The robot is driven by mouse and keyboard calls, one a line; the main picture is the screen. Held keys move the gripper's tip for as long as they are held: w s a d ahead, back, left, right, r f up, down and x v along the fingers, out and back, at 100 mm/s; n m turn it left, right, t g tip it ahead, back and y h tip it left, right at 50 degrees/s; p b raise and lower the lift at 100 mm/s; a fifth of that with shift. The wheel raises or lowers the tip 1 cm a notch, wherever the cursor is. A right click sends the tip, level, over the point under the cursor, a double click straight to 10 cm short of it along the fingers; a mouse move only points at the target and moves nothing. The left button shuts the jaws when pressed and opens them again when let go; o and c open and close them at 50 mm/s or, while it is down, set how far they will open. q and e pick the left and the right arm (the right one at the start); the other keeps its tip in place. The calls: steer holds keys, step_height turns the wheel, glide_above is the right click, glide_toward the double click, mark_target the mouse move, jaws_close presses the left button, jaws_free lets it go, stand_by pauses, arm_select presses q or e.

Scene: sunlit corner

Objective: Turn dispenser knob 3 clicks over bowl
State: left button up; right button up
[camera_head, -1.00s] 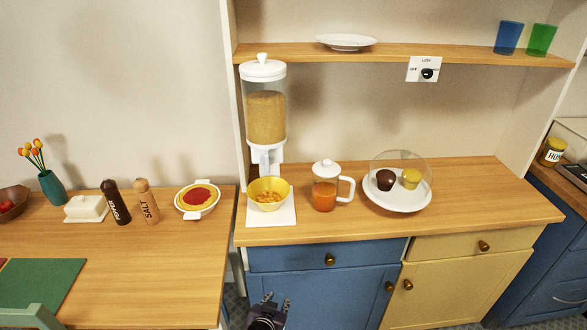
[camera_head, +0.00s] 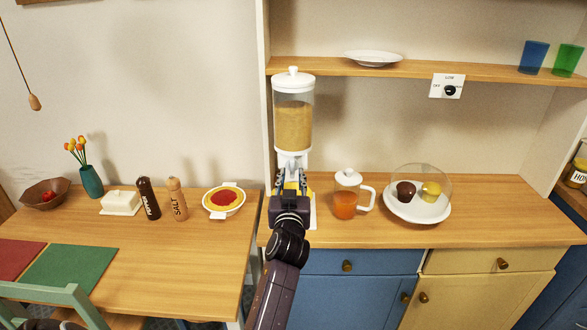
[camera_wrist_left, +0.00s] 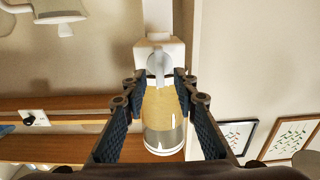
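The cereal dispenser (camera_head: 293,125) stands on the sideboard, with a clear cylinder of tan grains and a white lid. In the left wrist view the dispenser (camera_wrist_left: 160,112) appears upside down, and its pale knob (camera_wrist_left: 158,66) shows on the white neck. My left gripper (camera_head: 291,178) is in front of the dispenser's lower part. It is open and empty, its fingers (camera_wrist_left: 158,85) on either side of the knob in the wrist view; I cannot tell whether they touch it. The yellow bowl (camera_head: 309,188) under the spout is mostly hidden behind the gripper. My right gripper is not in view.
A glass jug (camera_head: 345,203) with orange drink stands right of the dispenser, then a domed cake plate (camera_head: 418,211). A shelf (camera_head: 390,68) runs above. On the left table are a pie dish (camera_head: 223,201), salt mill (camera_head: 177,205) and pepper mill (camera_head: 149,205).

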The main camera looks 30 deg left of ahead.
mark_target(292, 169)
arm_select(q)
steer(key=shift+x, duration=1.85)
steer(key=shift+d, duration=0.1)
jaws_close()
